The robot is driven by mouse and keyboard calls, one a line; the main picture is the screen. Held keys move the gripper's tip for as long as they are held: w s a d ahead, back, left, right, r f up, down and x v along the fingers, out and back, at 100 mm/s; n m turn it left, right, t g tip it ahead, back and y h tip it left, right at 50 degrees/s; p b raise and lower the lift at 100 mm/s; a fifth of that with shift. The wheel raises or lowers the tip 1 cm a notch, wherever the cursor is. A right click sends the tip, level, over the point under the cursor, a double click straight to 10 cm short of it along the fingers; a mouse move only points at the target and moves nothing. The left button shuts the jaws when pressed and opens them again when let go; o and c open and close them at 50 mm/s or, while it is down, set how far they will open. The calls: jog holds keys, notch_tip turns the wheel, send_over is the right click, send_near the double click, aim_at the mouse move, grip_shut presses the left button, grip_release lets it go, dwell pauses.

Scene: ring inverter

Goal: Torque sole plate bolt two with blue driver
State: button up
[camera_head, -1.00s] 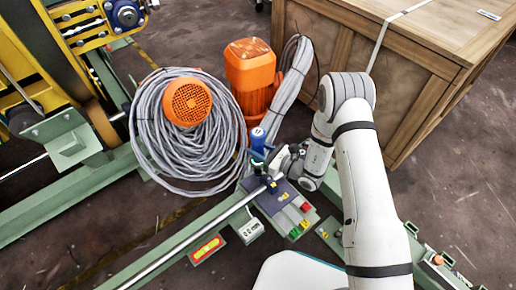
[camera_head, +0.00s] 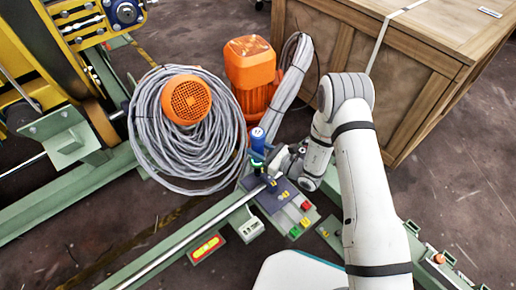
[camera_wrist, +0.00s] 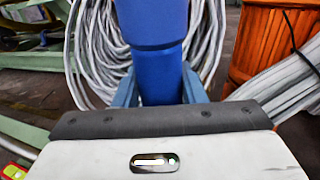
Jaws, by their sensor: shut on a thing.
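The blue driver (camera_head: 258,143) stands upright in the head view, with a pale marked cap on top. It also fills the upper middle of the wrist view (camera_wrist: 155,50). My gripper (camera_head: 270,162) is shut on the driver; in the wrist view its two blue fingers (camera_wrist: 158,90) flank the driver's body. The driver stands over the dark plate (camera_head: 268,202) on the green beam, close to the steel rod. The driver's lower tip and the bolt beneath are hidden or too small to tell.
A grey cable coil (camera_head: 150,140) lies around an orange motor (camera_head: 187,100). Another orange motor (camera_head: 252,75) stands behind the driver. A wooden crate (camera_head: 400,70) is at the back right. Small coloured blocks (camera_head: 300,215) and a yellow-red level (camera_head: 206,247) sit nearby.

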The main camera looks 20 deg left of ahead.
aim_at(258, 142)
jog(key=shift+f+b, duration=0.5)
jog(key=shift+f, duration=0.1)
dwell(1.6)
jog(key=shift+r, duration=0.1)
jog(key=shift+r+p, duration=1.75)
jog(key=shift+r, duration=0.8)
